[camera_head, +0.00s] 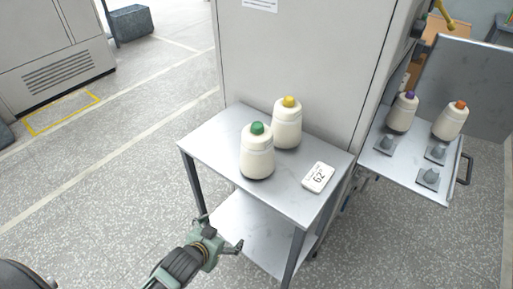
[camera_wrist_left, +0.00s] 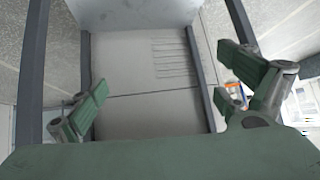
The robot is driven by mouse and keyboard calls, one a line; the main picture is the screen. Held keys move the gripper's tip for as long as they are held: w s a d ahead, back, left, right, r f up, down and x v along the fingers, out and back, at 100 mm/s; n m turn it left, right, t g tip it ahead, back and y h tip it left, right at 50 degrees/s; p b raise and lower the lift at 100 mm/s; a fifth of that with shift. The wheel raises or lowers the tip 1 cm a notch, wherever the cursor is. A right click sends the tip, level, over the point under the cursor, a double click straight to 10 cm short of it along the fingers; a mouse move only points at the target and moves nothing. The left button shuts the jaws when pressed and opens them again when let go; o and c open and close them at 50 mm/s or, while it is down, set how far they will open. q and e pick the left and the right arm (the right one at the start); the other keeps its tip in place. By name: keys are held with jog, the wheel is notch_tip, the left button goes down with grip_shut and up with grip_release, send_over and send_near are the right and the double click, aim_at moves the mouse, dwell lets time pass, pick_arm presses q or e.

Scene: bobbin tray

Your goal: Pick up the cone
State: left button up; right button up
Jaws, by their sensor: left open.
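Two cream yarn cones stand upright on the small metal table (camera_head: 210,140). The cone with the green top (camera_head: 257,155) is nearer, and the cone with the yellow top (camera_head: 287,125) is just behind it to the right. My left gripper (camera_head: 221,231) is open and empty, in front of the table and lower in the picture than the cones. In the left wrist view the open fingers (camera_wrist_left: 165,100) point toward table legs and a grey panel, with no cone between them. My right gripper is not seen.
A white card marked 62 (camera_head: 318,177) lies on the table. At right, a metal tray (camera_head: 408,160) bears a purple-topped cone (camera_head: 402,112), an orange-topped cone (camera_head: 450,121) and grey holders (camera_head: 428,178). A tall grey cabinet (camera_head: 300,55) stands behind the table.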

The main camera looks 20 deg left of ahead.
aim_at(247, 152)
pick_arm(q)
jog(key=w+d+r+t+h, duration=0.1)
jog(key=w+r+t, duration=0.1)
jog(key=r, duration=0.6)
jog(key=w+d+r+m+t+h, duration=0.1)
jog(key=w+r+t+h, duration=0.1)
jog(key=r, duration=0.7)
jog(key=w+d+r+m+t+h, duration=0.1)
jog(key=w+d+r+t+h, duration=0.1)
jog(key=r, duration=0.7)
jog(key=shift+w+t, duration=0.8)
jog(key=shift+w, duration=0.55)
jog(key=shift+w+r+h, duration=0.2)
jog(key=shift+h, duration=0.2)
jog(key=shift+w+d+r+p, duration=0.1)
jog(key=shift+w+d+p, duration=0.05)
jog(key=shift+w+p, duration=0.2)
jog(key=p+x, duration=0.1)
jog(key=x, duration=0.5)
jog(key=shift+r, duration=0.1)
jog(key=shift+w+d, duration=0.15)
jog(key=shift+w, duration=0.25)
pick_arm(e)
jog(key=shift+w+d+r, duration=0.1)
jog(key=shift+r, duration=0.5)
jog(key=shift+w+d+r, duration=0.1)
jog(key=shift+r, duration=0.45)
